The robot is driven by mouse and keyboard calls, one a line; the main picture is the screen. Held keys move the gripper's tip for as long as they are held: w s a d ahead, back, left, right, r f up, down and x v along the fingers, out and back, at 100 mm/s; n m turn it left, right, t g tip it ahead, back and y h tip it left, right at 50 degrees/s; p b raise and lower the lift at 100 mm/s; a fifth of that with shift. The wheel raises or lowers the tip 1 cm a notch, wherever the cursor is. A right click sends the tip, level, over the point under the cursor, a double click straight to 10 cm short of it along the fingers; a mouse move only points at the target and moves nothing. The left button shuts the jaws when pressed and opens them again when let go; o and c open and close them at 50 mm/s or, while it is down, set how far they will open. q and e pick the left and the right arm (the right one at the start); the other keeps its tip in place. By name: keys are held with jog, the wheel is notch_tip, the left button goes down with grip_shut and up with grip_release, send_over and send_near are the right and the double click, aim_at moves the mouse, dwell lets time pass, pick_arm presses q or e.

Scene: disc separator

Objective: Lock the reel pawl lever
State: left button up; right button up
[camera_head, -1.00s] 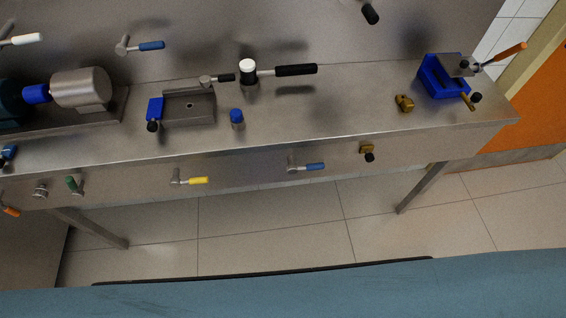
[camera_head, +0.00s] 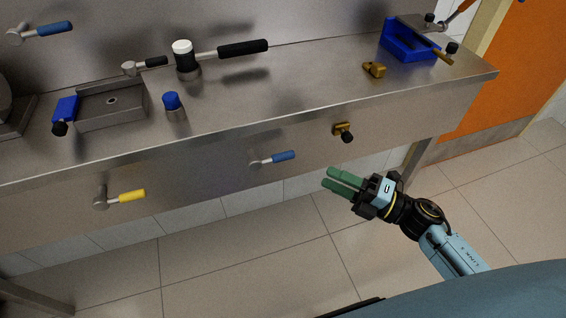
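My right gripper (camera_head: 327,177) has green fingers and is in front of the bench, low and right of centre. Its two fingers are a little apart with nothing between them. No label marks the reel pawl lever, so I cannot tell for sure which fitting it is. A brass fitting with a black knob (camera_head: 343,132) is on the bench's front panel, above and apart from the fingertips. A blue-handled lever (camera_head: 273,160) is on the same panel, left of the gripper. A yellow-handled lever (camera_head: 120,197) is further left. My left gripper is not in view.
On the steel bench (camera_head: 280,106) stand a blue vise-like block (camera_head: 408,42), a brass piece (camera_head: 374,69), a blue-capped post (camera_head: 173,103), a black-handled lever (camera_head: 240,49) and a steel tray (camera_head: 112,112). The tiled floor (camera_head: 250,265) before the bench is clear.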

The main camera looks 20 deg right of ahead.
aim_at(283, 154)
jog(key=b+x, duration=0.1)
jog(key=x, duration=1.2)
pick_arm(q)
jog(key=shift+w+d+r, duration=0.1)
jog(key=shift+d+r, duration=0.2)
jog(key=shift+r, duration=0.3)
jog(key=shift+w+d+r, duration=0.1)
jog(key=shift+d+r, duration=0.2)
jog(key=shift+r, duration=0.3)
pick_arm(e)
grip_shut()
